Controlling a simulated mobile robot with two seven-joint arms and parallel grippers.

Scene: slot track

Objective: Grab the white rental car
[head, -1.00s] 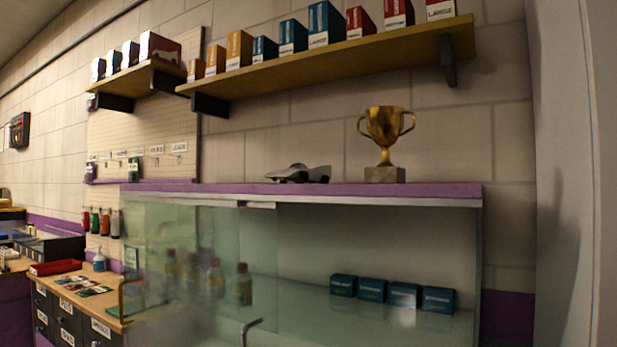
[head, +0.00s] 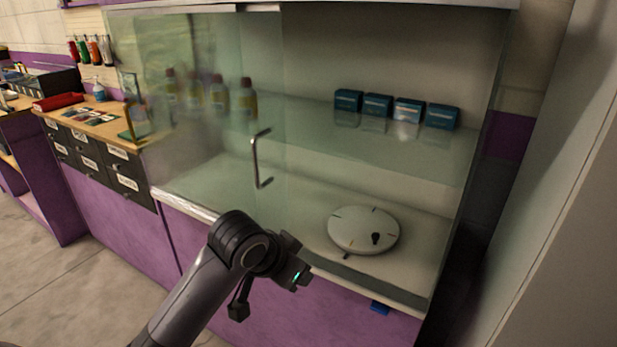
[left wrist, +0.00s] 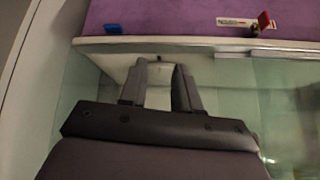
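No white car can be made out in either current view. My left gripper (head: 297,272) is in front of the glass display cabinet (head: 200,213), low and left of a round white disc (head: 350,228) on its lower shelf. In the left wrist view my left gripper (left wrist: 160,66) has its two fingers apart with nothing between them. The purple cabinet front and pale shelf edge (left wrist: 200,44) lie beyond the fingertips. My right gripper is not in view.
A glass panel with a metal handle (head: 256,160) covers the cabinet's left part. Blue boxes (head: 409,110) and yellowish bottles (head: 218,94) stand on its upper shelf. A small blue piece (head: 380,307) sits on the purple front. A wall (head: 545,200) is at right.

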